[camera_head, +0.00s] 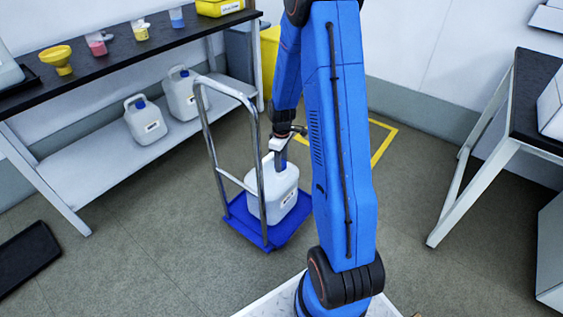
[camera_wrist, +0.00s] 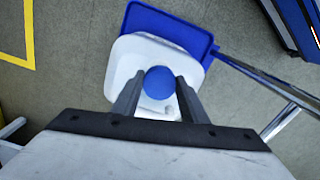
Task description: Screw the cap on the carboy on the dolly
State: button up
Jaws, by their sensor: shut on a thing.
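The white carboy (camera_head: 274,190) stands upright on the blue dolly (camera_head: 276,231), inside the reach of its metal handle. The cap appears over the carboy top (camera_wrist: 124,70). Whether the cap touches the carboy's neck is hidden beneath it. The dolly's blue deck (camera_wrist: 172,24) shows around the carboy.
Two more carboys (camera_head: 146,122) (camera_head: 184,95) stand on the lower shelf at the left. A yellow funnel (camera_head: 57,60) and small beakers stand on the bench top. The metal dolly handle (camera_head: 208,137) rises left of my gripper. Yellow tape (camera_head: 384,145) marks the floor behind.

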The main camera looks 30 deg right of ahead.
jog(key=shift+f, duration=1.7)
dwell(0.6)
jog(key=o, duration=1.1)
jog(key=c, duration=1.2)
jog(key=shift+o, duration=0.2)
jog(key=m, duration=0.5)
jog(key=shift+a+m, duration=0.15)
jog(key=shift+m, duration=0.15)
jog(key=m, duration=0.3)
jog(key=shift+m, duration=0.4)
jog(key=m, duration=0.4)
jog(key=shift+a, duration=0.15)
jog(key=o, duration=1.1)
